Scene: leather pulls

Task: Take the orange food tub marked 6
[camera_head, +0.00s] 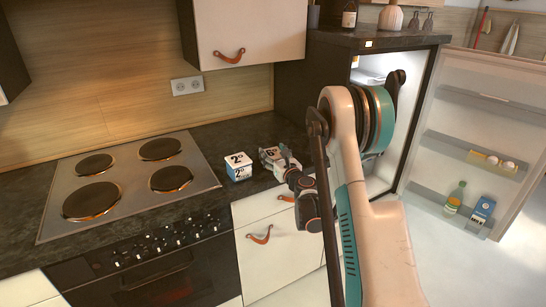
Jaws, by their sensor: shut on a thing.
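A small tub marked 6 (268,152) is on the dark worktop near its front edge, right of the hob. Its visible top looks pale, and I cannot make out orange on it. My gripper (280,160) reaches in from the right and is shut on this tub, with the fingers hiding much of its sides. I cannot tell whether the tub rests on the worktop or is slightly raised. A white and blue tub marked 2 (238,166) stands just left of it, with a small gap.
The hob (130,180) fills the worktop's left. A fridge stands open at right, its door (478,130) holding eggs, a bottle (455,197) and a blue carton (483,210). An upper cabinet (250,35) hangs above. The worktop behind the tubs is clear.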

